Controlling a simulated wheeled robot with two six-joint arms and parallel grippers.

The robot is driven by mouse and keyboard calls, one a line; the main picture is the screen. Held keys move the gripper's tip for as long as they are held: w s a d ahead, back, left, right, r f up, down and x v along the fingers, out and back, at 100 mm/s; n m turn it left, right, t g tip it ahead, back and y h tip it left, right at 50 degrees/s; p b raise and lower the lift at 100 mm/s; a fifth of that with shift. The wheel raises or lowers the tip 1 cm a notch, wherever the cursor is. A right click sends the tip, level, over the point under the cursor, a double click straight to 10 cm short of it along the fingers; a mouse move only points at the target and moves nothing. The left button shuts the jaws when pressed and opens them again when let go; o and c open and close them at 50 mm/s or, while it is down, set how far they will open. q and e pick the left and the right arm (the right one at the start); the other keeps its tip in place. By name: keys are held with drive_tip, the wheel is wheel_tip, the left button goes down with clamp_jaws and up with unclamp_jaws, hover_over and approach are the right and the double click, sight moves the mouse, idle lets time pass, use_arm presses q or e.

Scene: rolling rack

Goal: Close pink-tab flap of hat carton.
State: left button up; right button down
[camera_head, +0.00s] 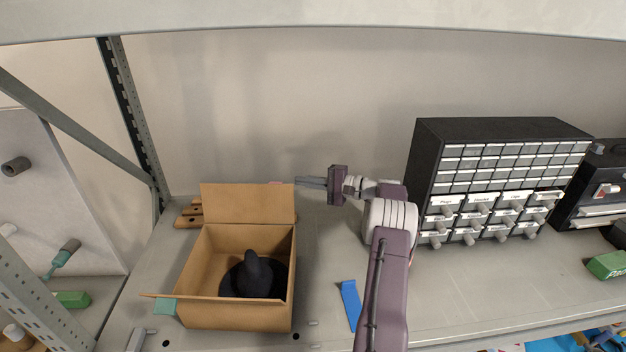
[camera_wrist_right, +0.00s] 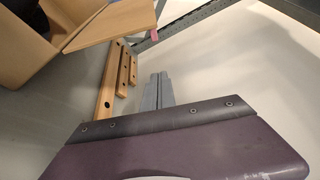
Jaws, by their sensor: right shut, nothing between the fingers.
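The hat carton (camera_head: 240,315) stands open on the shelf with a dark hat (camera_head: 252,277) inside. Its back flap (camera_head: 248,204) stands up; a sliver of the pink tab (camera_head: 276,183) shows at its top edge. In the right wrist view the pink tab (camera_wrist_right: 154,35) sits at the edge of a flap (camera_wrist_right: 112,24). A teal tab (camera_head: 165,306) hangs at the carton's front left corner. My right gripper (camera_head: 298,182) is shut and empty, its tips close to the back flap's top right corner; contact cannot be told. Its fingers (camera_wrist_right: 159,77) also show in the wrist view. My left gripper is out of view.
A dark drawer cabinet (camera_head: 505,185) stands right of my right arm. A blue strip (camera_head: 350,303) lies right of the carton. Wooden blocks (camera_head: 187,216) lie behind it at left. A metal upright (camera_head: 135,120) stands at the left. The shelf right of the carton is mostly clear.

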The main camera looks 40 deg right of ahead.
drive_tip(key=a+p, duration=0.2)
drive_tip(key=a, duration=0.1)
drive_tip(key=a+p, duration=0.1)
drive_tip(key=shift+w+a+r, duration=0.1)
drive_tip(key=shift+a+r, duration=0.25)
drive_tip(key=shift+w, duration=0.1)
drive_tip(key=shift+f, duration=0.1)
